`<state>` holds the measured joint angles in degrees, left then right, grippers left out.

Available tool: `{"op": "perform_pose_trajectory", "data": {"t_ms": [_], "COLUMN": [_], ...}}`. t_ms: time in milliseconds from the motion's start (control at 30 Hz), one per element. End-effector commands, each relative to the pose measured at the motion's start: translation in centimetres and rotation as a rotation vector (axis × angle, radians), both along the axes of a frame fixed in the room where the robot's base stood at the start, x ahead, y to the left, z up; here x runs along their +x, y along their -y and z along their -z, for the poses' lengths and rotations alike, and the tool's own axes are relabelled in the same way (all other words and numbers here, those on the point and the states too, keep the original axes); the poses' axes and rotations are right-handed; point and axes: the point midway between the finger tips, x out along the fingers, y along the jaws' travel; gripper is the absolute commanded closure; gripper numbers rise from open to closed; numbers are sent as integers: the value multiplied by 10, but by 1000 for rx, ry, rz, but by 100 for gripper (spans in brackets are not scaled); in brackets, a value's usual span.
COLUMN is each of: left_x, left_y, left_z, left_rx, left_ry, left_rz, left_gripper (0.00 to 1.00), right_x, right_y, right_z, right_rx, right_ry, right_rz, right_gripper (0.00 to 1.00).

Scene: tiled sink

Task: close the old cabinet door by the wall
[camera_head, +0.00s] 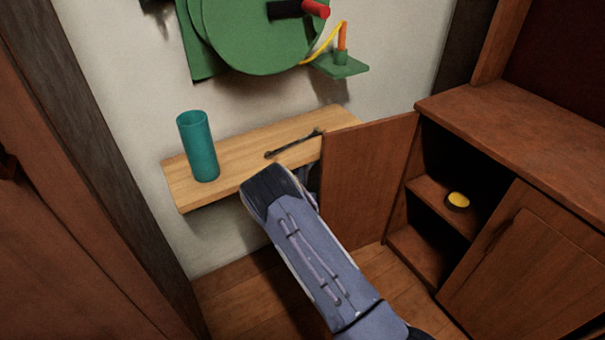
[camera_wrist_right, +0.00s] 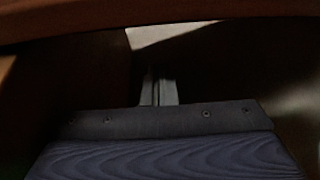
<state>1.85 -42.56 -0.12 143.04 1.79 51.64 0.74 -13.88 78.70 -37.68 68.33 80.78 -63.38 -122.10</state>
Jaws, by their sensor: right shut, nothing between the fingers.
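The brown wooden cabinet (camera_head: 520,115) stands at the right. Its near door (camera_head: 490,260) is closed. Its far door (camera_head: 368,180), by the wall, stands wide open, and the dark shelf space behind it shows. My right arm comes in from the bottom and reaches to the left side of the open door. In the head view its wrist mostly hides the gripper beside the door's free edge; I cannot tell if they touch. In the right wrist view my right gripper (camera_wrist_right: 158,88) is shut and empty, in shadow beneath a brown wooden edge. My left gripper is not in view.
A wooden wall shelf (camera_head: 245,150) holds a teal cup (camera_head: 198,147) and a dark thin tool (camera_head: 293,144), close to the door's top corner. A green reel (camera_head: 262,35) hangs above. A small yellow-topped object (camera_head: 457,200) sits inside the cabinet. Floor below is clear.

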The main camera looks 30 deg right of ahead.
Motion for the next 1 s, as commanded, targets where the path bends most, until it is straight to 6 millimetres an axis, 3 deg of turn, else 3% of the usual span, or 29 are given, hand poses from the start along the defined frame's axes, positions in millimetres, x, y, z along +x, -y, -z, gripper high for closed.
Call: {"op": "perform_pose_trajectory", "data": {"t_ms": [333, 1000], "left_x": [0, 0], "left_y": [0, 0], "left_z": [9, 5], "left_rx": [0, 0], "left_ry": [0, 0], "left_rz": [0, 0], "left_gripper": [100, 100], "right_x": [-35, -44], "right_y": [6, 5], "right_z": [0, -2], "right_rx": [-1, 0], "right_ry": [-2, -2], "right_rz": [-1, -35], "right_gripper": [100, 100]}}
